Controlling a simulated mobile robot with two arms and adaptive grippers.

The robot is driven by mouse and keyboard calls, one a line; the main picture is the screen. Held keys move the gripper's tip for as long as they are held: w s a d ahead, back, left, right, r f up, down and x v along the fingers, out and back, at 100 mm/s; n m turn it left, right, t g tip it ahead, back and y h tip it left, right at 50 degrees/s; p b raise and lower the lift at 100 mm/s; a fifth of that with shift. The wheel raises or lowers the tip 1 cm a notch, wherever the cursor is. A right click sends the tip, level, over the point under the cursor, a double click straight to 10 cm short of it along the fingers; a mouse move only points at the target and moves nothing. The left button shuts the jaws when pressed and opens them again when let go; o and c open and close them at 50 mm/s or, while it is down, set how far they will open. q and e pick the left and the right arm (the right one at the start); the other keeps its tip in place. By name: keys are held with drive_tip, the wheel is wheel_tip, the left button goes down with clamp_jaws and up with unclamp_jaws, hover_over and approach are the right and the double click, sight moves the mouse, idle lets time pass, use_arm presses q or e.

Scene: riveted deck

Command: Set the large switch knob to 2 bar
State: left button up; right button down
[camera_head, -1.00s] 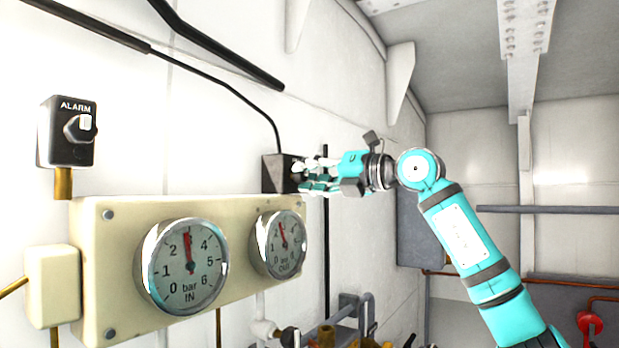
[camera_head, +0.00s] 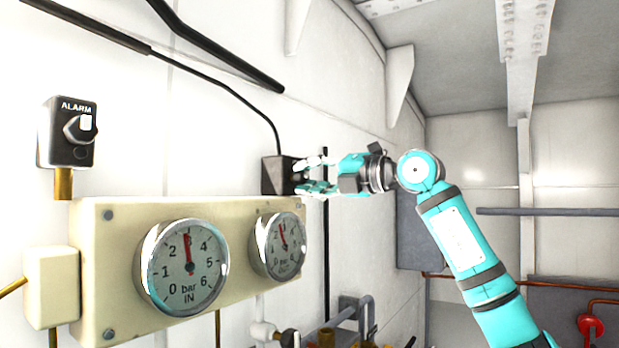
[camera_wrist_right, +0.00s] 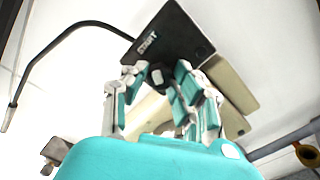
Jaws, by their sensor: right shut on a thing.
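A black switch box (camera_head: 277,175) is mounted on the white wall above the right end of the gauge panel; its knob side faces right. My right gripper (camera_head: 303,176) reaches it from the right. In the right wrist view the black plate (camera_wrist_right: 172,38) carries white lettering that seems to read START. The right gripper (camera_wrist_right: 158,90) is shut on the dark knob (camera_wrist_right: 157,76) there; its fingers hide most of the knob. The IN gauge (camera_head: 183,266) has its needle near 3 bar. The OUT gauge (camera_head: 279,246) is seen obliquely, needle pointing up, slightly left. My left gripper is not in view.
The cream gauge panel (camera_head: 118,280) lies below the switch box. An ALARM switch (camera_head: 68,133) is at the far left. Pipes and valves (camera_head: 340,325) sit below the gripper. A grey cabinet (camera_head: 414,230) stands behind the wrist. The space above the arm is clear.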

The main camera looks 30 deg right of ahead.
drive_tip(key=c, duration=1.1)
unclamp_jaws()
drive_tip(key=shift+w, duration=0.1)
drive_tip(key=shift+o, duration=0.2)
drive_tip(key=v, duration=1.2)
